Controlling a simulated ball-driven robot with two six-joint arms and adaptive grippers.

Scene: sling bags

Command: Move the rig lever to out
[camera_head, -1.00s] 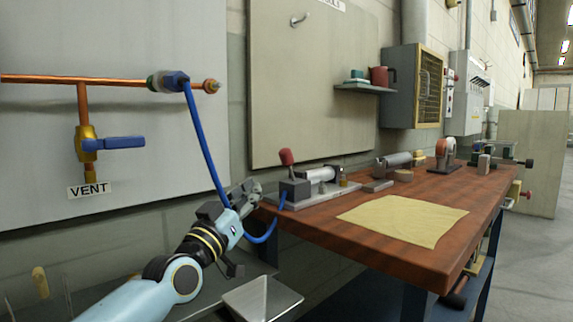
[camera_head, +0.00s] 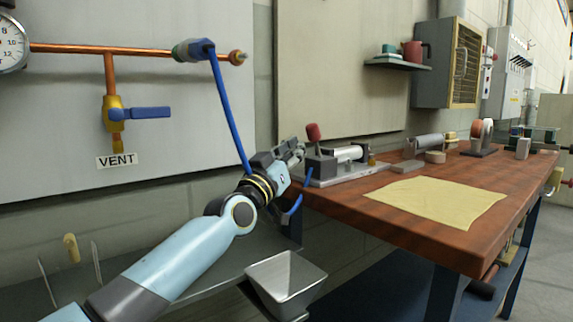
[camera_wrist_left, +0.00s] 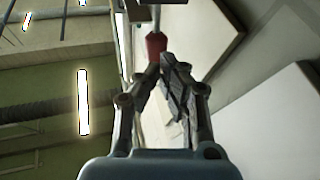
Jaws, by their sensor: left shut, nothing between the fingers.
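The rig lever (camera_head: 313,132) has a red knob and stands up from a grey block on the rig (camera_head: 345,172) at the bench's back left. My left gripper (camera_head: 297,153) is just left of the lever and a little lower. It is shut and empty. In the left wrist view the red lever knob (camera_wrist_left: 156,44) shows just beyond the closed fingertips (camera_wrist_left: 166,62). I cannot tell whether they touch it. No out label is readable. My right gripper is not in view.
A blue hose (camera_head: 230,115) hangs from the copper pipe past my left wrist to the rig. A vent valve with a blue handle (camera_head: 153,113) is on the wall. A yellow cloth (camera_head: 430,200) lies on the wooden bench. A metal hopper (camera_head: 285,275) sits below my forearm.

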